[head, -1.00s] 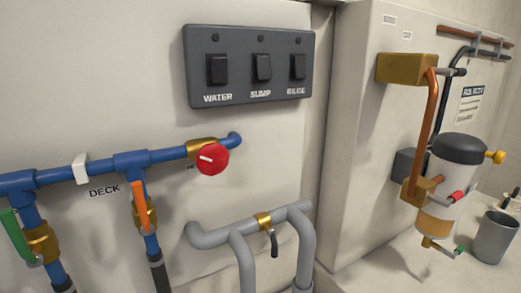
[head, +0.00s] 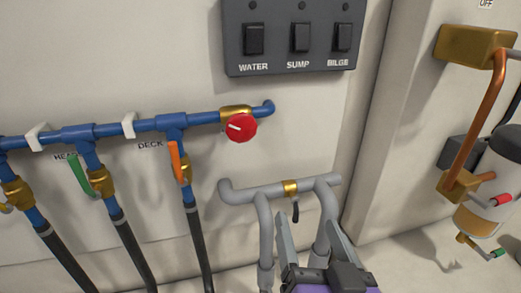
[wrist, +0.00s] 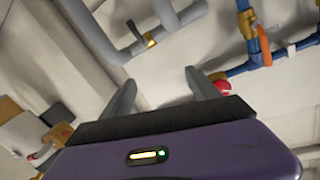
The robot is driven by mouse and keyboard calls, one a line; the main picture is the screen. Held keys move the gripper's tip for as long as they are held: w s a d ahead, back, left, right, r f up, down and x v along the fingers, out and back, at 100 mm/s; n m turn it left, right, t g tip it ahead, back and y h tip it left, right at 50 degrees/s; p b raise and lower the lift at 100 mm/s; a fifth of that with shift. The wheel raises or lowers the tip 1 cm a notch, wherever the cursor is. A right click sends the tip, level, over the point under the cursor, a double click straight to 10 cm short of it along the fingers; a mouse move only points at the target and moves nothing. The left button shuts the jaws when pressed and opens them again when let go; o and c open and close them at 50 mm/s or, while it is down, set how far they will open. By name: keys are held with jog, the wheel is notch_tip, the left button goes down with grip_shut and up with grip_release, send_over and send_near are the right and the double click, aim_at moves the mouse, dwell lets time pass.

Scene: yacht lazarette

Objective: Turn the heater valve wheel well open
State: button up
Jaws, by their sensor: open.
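A red valve wheel (head: 241,128) with a white mark on its face sits on a brass valve body (head: 235,112) near the right end of the blue pipe. No label for it is readable. My gripper (head: 310,224) is open and empty, low in the head view, below and right of the wheel and in front of the grey pipes. In the wrist view my gripper (wrist: 160,80) shows spread fingers. The red wheel (wrist: 223,85) shows there beside the right finger, partly hidden by my gripper. Nothing touches the wheel's face.
Below the wheel are a grey pipe loop (head: 262,190) with a brass valve and dark lever. Orange (head: 175,161) and green (head: 79,176) lever handles hang to the left. A switch panel (head: 290,37) is above. A filter unit (head: 490,185) with pipes stands at the right.

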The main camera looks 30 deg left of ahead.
aim_at(242, 132)
jog(key=s+a+r+n+g+y, duration=0.2)
jog(key=a+r, duration=0.7)
jog(key=r, duration=0.3)
jog(key=shift+y, duration=0.3)
jog(key=p+x, duration=0.2)
jog(key=x, duration=0.5)
jog(key=shift+a, duration=0.1)
jog(key=c, duration=1.3)
jog(key=shift+c, duration=0.2)
